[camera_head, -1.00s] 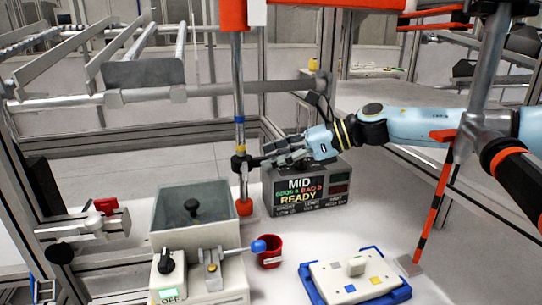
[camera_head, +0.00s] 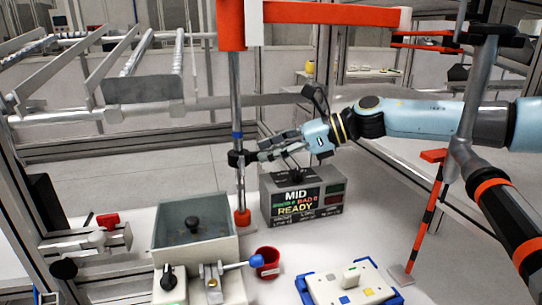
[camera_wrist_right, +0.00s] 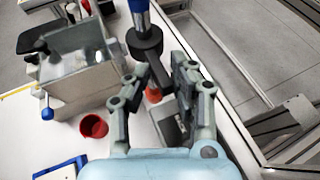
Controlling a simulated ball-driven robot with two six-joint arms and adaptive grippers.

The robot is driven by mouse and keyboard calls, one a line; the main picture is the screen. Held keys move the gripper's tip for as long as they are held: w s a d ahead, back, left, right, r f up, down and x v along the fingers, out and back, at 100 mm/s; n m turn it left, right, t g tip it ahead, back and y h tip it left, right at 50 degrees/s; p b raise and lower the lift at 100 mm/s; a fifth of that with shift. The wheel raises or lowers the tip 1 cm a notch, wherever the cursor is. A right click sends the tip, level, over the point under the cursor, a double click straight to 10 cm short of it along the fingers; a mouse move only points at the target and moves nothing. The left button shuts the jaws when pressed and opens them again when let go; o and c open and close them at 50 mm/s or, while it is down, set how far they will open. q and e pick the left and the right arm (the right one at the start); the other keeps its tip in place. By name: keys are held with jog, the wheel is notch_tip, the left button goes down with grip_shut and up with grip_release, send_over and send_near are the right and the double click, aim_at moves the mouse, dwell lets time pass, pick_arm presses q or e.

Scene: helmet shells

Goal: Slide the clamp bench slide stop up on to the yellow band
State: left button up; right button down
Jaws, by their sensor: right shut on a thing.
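The slide stop (camera_head: 238,159) is a black collar around the upright metal post (camera_head: 239,187), between the blue band (camera_head: 237,136) and the red foot (camera_head: 242,217). It sits a little below the blue band. I see no yellow band on the post. My right gripper (camera_head: 264,152) reaches in from the right and is shut on the stop's side. In the right wrist view the stop (camera_wrist_right: 146,42) lies at the tips of my right gripper (camera_wrist_right: 152,78), with the blue band above it; the grip itself is partly hidden. My left gripper is not in view.
A display box (camera_head: 303,199) reading MID and READY stands below my right gripper. An orange beam (camera_head: 330,13) crosses above the post.

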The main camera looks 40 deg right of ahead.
jog(key=shift+r+p, duration=0.3)
jog(key=shift+r, duration=0.65)
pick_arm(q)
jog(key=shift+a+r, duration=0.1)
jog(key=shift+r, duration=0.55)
pick_arm(e)
jog(key=shift+f, duration=0.15)
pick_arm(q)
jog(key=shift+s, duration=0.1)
pick_arm(e)
jog(key=c, duration=1.2)
grip_release()
jog(key=shift+o, duration=0.2)
jog(key=shift+f, duration=0.1)
